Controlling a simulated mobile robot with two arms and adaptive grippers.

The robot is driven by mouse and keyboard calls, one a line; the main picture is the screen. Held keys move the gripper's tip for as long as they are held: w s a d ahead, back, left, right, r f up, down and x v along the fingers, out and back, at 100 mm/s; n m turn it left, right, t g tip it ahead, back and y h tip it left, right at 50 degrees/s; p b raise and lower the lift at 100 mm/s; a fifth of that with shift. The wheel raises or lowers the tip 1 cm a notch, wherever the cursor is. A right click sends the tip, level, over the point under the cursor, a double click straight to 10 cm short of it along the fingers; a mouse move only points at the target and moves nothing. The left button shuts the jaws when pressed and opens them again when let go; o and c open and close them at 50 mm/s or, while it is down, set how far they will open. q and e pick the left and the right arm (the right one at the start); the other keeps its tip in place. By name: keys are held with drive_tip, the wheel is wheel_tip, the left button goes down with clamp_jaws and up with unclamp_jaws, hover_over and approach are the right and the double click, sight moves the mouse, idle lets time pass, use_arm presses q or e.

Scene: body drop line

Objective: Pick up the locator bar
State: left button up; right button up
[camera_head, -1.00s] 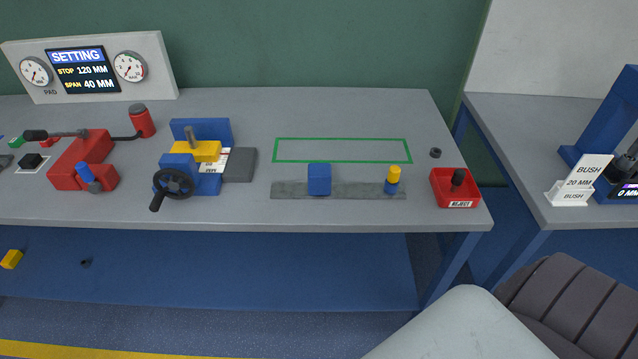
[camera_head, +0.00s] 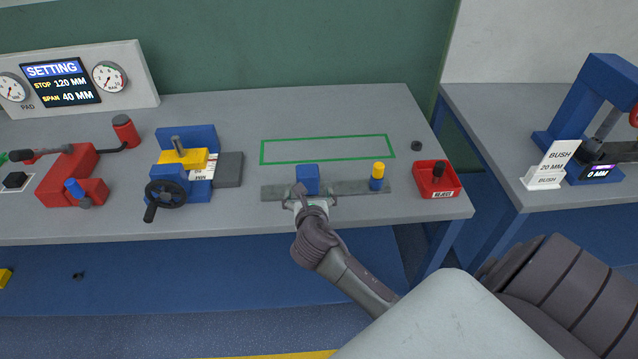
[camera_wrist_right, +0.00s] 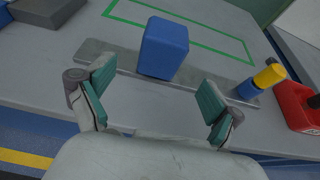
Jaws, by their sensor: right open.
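The locator bar (camera_head: 352,188) is a flat grey bar lying near the front of the bench. A blue block (camera_head: 307,179) stands on its middle, and a blue peg with a yellow top (camera_head: 378,175) stands near its right end. My right gripper (camera_head: 312,197) is at the bar's front edge by the blue block. In the right wrist view its teal fingers (camera_wrist_right: 155,82) are spread and empty, with the blue block (camera_wrist_right: 163,48) beyond and between them. The bar (camera_wrist_right: 106,56) runs across behind the fingertips. I cannot tell whether they touch it. My left gripper is not in view.
A green outline (camera_head: 327,139) marks bare bench behind the bar. A red reject tray (camera_head: 424,193) stands to the right and a small dark ring (camera_head: 417,146) behind it. A blue and yellow vise with a handwheel (camera_head: 165,194) stands to the left.

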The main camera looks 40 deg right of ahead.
sight(308, 187)
drive_tip(key=x, duration=0.9)
drive_tip(key=shift+f, duration=0.45)
drive_tip(key=shift+r, duration=0.1)
drive_tip(key=shift+s, duration=0.1)
drive_tip(key=shift+c, duration=1.3)
drive_tip(key=c, duration=1.3)
drive_tip(key=shift+r, duration=0.1)
drive_tip(key=shift+c, duration=0.8)
